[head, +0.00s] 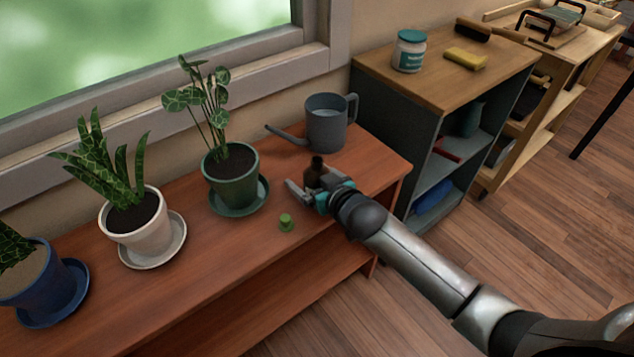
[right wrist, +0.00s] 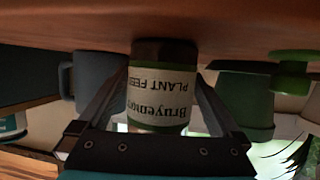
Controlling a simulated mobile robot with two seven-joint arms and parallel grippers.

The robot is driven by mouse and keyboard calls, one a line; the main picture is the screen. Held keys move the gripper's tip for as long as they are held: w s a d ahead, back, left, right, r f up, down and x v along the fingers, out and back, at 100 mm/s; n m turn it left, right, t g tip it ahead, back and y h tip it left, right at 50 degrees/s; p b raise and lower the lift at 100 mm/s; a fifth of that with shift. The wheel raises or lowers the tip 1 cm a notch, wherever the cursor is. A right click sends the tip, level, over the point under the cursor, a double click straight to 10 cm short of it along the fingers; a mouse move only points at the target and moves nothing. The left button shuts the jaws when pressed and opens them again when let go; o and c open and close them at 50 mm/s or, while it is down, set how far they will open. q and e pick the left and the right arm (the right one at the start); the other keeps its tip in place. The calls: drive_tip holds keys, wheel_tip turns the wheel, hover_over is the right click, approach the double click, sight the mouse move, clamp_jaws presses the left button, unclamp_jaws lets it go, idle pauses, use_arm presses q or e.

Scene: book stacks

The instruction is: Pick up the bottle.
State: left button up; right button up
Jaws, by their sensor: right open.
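The bottle (head: 317,170) is small and dark brown and stands on the wooden bench beside the grey watering can. In the right wrist view the picture is upside down, and the bottle (right wrist: 162,88) shows a pale label reading "PLANT FEED". My right gripper (head: 312,184) is at the bottle, its fingers spread on either side of it. In the right wrist view the bottle sits between the fingers of this gripper (right wrist: 160,105), which look apart from it. The gripper hides the lower part of the bottle in the head view. My left gripper is not in view.
The watering can (head: 327,122) stands just behind the bottle. A green pot (head: 231,180) with a plant is to the left, and a small green object (head: 286,222) lies nearer the front edge. A grey cabinet (head: 400,135) stands right of the bench (head: 225,265).

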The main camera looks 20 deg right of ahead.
drive_tip(key=shift+c, duration=0.2)
drive_tip(key=shift+r, duration=0.1)
clamp_jaws()
idle(0.4)
